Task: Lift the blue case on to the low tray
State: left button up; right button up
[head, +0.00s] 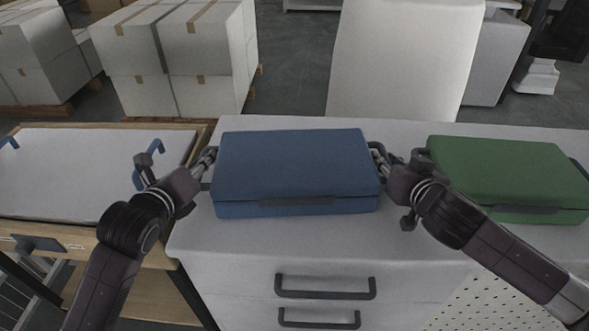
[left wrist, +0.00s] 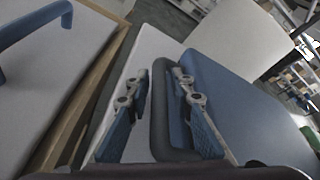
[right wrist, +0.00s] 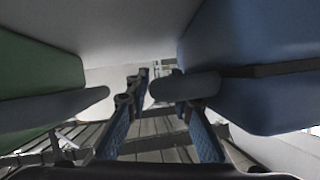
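The blue case (head: 295,165) lies flat and closed on the white cabinet top (head: 330,240), with a dark handle at each end. My left gripper (head: 208,165) is at its left end. In the left wrist view its open fingers (left wrist: 165,95) stand either side of the dark end handle (left wrist: 168,130), with a gap visible. My right gripper (head: 385,165) is at the right end. In the right wrist view its fingers (right wrist: 165,100) are apart, with the case's grey handle (right wrist: 190,86) between or just beyond them. The low white tray (head: 75,165) with blue handles is at the left, empty.
A green case (head: 505,170) lies on the cabinet close to the right of my right gripper. The tray sits on a wooden-framed stand (head: 130,245) beside the cabinet. Stacked white boxes (head: 180,55) and a pale panel (head: 400,60) stand behind.

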pick_arm(q)
grip_shut()
pick_arm(e)
grip_shut()
pick_arm(q)
jog(key=shift+r, duration=0.35)
pick_arm(e)
jog(key=shift+r, duration=0.3)
pick_arm(q)
jog(key=shift+w, duration=0.15)
pick_arm(e)
jog(key=shift+w, duration=0.15)
jog(key=shift+r, duration=0.1)
